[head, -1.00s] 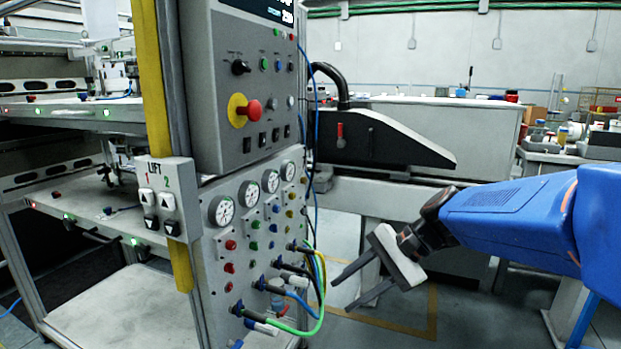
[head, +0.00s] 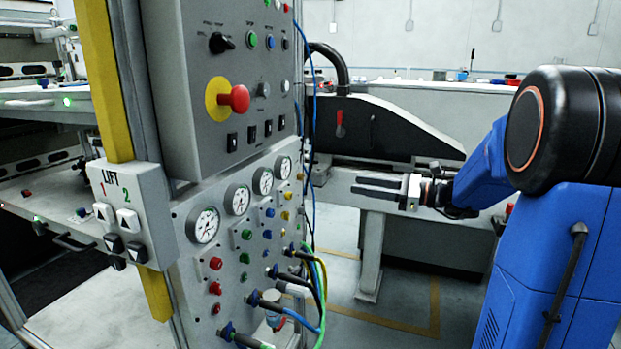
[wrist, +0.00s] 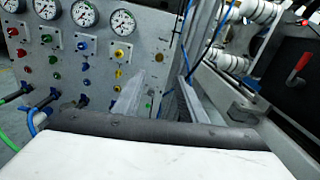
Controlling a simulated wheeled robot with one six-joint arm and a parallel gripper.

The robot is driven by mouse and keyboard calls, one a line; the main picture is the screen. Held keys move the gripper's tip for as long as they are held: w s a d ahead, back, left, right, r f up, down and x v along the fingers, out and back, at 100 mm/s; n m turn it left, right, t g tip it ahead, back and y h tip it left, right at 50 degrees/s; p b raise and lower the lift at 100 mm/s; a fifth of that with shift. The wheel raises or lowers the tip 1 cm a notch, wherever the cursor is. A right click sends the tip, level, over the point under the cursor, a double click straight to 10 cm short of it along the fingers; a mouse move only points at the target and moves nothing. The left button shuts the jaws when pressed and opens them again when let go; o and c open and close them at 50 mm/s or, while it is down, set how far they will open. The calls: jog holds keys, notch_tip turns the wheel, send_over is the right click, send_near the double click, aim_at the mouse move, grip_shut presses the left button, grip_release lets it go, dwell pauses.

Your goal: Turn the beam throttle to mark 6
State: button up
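No control in view carries a label I can read as the beam throttle, so I cannot tell which one it is. A black rotary knob (head: 221,42) sits high on the grey control box, its markings too small to read. A red handle (head: 340,124) stands upright on the black housing behind; it also shows in the wrist view (wrist: 299,68). My gripper (head: 354,185) is open and empty, fingers pointing left towards the panel, in front of the grey beam. In the wrist view its two fingers (wrist: 172,82) stand apart with nothing between them.
The control box has a red mushroom button (head: 234,98) on yellow. Below is a panel with several gauges (head: 237,199), coloured buttons and plugged hoses (head: 320,285). A LIFT button box (head: 130,212) juts out at left. Free floor lies between panel and arm.

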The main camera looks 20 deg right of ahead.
aim_at(303, 177)
jog(key=x, duration=1.6)
jog(key=shift+a, duration=0.1)
jog(key=shift+c, duration=0.3)
grip_shut()
